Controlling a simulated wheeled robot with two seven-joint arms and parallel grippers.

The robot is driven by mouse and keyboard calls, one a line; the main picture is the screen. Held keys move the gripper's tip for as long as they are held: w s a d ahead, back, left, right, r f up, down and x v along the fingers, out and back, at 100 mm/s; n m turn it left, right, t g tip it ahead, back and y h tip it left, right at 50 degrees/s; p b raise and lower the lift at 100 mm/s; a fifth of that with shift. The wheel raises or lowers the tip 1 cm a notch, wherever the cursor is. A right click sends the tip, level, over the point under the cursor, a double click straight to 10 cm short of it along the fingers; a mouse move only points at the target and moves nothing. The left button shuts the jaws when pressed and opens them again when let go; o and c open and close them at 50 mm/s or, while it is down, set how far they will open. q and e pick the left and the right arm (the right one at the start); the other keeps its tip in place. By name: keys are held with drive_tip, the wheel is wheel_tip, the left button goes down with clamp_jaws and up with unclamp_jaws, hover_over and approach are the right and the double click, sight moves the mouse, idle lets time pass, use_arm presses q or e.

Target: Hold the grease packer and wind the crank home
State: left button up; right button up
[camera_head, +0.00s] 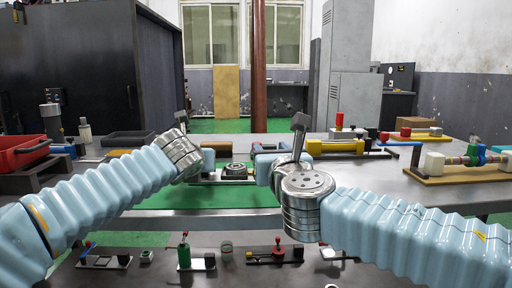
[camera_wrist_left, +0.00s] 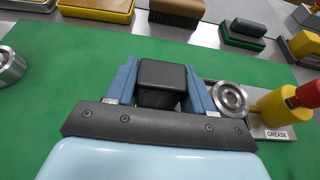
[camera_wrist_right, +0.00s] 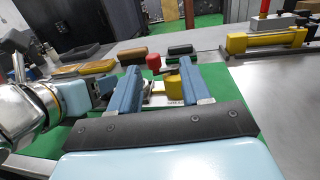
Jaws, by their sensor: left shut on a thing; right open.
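The grease packer has a black block (camera_wrist_left: 162,84), a round metal part (camera_wrist_left: 229,97), a yellow body (camera_wrist_left: 278,106) and a white GREASE label. My left gripper (camera_wrist_left: 160,80) is shut on the black block, one blue finger on each side. In the head view the packer's round part (camera_head: 236,171) shows between my arms. The crank's red knob (camera_wrist_right: 153,62) stands above the yellow body (camera_wrist_right: 173,84) in the right wrist view. My right gripper (camera_wrist_right: 156,82) is open, its fingers apart with the knob and body beyond and between them in the picture. Contact cannot be told.
A green mat (camera_head: 205,197) lies under the packer. A red bin (camera_head: 22,150) stands at the left. Yellow fixtures (camera_head: 335,146) and a wooden board with coloured parts (camera_head: 465,170) stand on the right. Several small devices line the front shelf (camera_head: 330,280). Brushes lie behind the packer.

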drive_tip(key=s+n+y, duration=0.1)
drive_tip(key=s+d+f+n+g+y, duration=0.1)
drive_tip(key=y, duration=0.1)
drive_tip(key=shift+s, duration=0.35)
drive_tip(key=x, duration=1.1)
drive_tip(key=shift+w+a, duration=0.15)
drive_tip(key=shift+w, duration=0.2)
clamp_jaws()
drive_tip(key=shift+h, duration=0.3)
